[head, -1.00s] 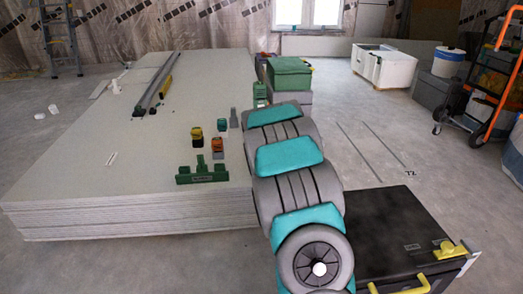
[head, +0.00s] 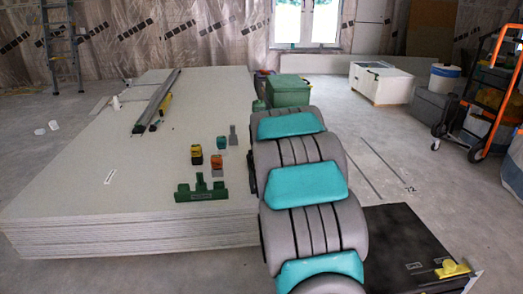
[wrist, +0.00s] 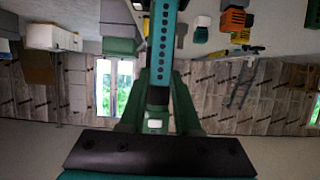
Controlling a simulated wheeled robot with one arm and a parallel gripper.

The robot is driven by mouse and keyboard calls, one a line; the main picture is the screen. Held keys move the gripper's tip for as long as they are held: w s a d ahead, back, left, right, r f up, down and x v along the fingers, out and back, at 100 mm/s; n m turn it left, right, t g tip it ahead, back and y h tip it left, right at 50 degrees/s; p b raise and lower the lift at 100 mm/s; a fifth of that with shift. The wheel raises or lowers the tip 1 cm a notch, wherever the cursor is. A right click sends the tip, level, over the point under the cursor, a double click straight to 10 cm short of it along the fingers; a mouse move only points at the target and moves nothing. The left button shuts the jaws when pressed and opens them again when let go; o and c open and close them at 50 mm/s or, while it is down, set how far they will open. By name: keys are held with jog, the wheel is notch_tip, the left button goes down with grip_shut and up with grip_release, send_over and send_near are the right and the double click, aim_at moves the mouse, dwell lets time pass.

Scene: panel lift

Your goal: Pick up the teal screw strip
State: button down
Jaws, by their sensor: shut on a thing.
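The teal screw strip (wrist: 160,50), a narrow bar with a row of dark holes, runs down the upper middle of the wrist view. My gripper (wrist: 158,95) is shut on the strip, with its dark green fingers on either side of it. The lower end of the strip is partly hidden between the fingers. In the head view my grey and teal arm hides the gripper and the strip.
The panel stack (head: 80,200) fills the left of the head view. On it are a green holder (head: 201,190), a yellow-topped block (head: 196,154), an orange block (head: 216,164) and grey rails (head: 157,103). A green case (head: 288,90) stands behind my arm. Floor at right is partly open.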

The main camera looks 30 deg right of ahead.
jog(key=s+a+b, duration=0.1)
jog(key=s+a, duration=0.5)
jog(key=s, duration=0.7)
jog(key=shift+a+b, duration=0.15)
jog(key=shift+b, duration=0.2)
jog(key=shift+r, duration=0.4)
jog(key=shift+s+f, duration=0.1)
jog(key=s+a+b, duration=0.2)
jog(key=s+b, duration=0.3)
jog(key=b, duration=0.3)
jog(key=shift+s+a, duration=0.35)
jog(key=shift+a, duration=0.05)
dwell(0.3)
